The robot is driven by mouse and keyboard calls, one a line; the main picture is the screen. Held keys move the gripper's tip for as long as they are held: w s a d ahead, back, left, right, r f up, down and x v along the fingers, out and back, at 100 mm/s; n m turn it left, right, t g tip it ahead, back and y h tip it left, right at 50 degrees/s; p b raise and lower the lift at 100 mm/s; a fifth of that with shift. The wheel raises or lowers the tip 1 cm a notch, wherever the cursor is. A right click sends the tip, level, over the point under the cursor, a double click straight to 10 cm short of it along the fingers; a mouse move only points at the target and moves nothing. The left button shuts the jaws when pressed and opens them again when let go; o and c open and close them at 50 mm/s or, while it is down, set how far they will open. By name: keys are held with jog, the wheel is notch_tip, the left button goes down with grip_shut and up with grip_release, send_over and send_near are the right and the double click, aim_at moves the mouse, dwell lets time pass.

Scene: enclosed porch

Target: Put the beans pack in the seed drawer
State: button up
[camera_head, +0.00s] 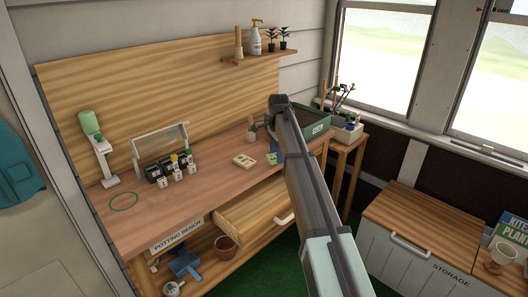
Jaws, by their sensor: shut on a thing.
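The drawer (243,214) under the bench top is pulled out, with a white handle (284,218) on its front. The part of its inside that shows is bare wood. My arm crosses the middle of the view and hides part of the bench and the drawer's right side. My gripper's fingers do not show; the arm covers them or what they hold. A small blue-green pack (271,159) shows just left of the arm, partly hidden. A pale yellowish pack (243,161) lies flat on the bench. I cannot read which is the beans pack.
On the potting bench (150,220) stand small labelled pots (178,176), a green-topped dispenser (90,126) and a green ring (123,201). A green tray (317,130) is behind my arm. A storage chest (425,225) stands right. The bench's left front is clear.

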jog(key=w+d+f+m, duration=0.2)
jog(key=d+f+m, duration=0.1)
jog(key=d+m, duration=0.65)
jog(key=s+a+f+m, duration=0.1)
jog(key=s+a, duration=0.1)
jog(key=s+a+f+m, duration=0.1)
jog(key=s+a+f, duration=0.1)
jog(key=s+a+f+m, duration=0.1)
jog(key=s+a+f, duration=0.1)
jog(key=a, duration=0.1)
jog(key=shift+f+m, duration=0.1)
jog(key=shift+m, duration=0.15)
send_over(264, 202)
jog(key=shift+f, duration=2.35)
jog(key=shift+f, duration=0.55)
jog(key=o, duration=1.1)
jog(key=shift+o, duration=0.2)
jog(key=shift+o, duration=0.7)
